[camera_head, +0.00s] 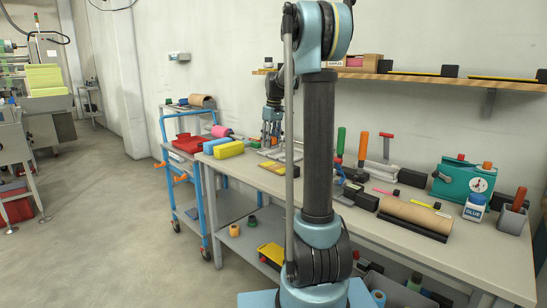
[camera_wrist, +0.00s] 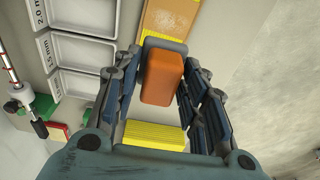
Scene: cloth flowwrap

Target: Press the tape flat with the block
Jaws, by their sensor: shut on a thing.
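In the wrist view my gripper (camera_wrist: 163,78) has its dark blue finger pads on both sides of an orange block (camera_wrist: 162,76) with a grey base, and is shut on it. A tan strip (camera_wrist: 172,16) with yellow along its edge lies just beyond the block. A yellow ribbed piece (camera_wrist: 155,137) shows on the near side, between the fingers. I cannot tell which yellow part is the tape, or whether the block touches it. In the head view my gripper (camera_head: 271,134) is low over the far part of the workbench, and the block is too small to make out.
White labelled trays (camera_wrist: 79,50) lie left of the gripper. The workbench (camera_head: 395,237) carries a yellow block (camera_head: 229,149), a brown roll (camera_head: 409,212), a teal device with a dial (camera_head: 455,184) and upright tools. A blue-framed cart (camera_head: 206,215) stands left. A shelf (camera_head: 425,80) runs above the bench.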

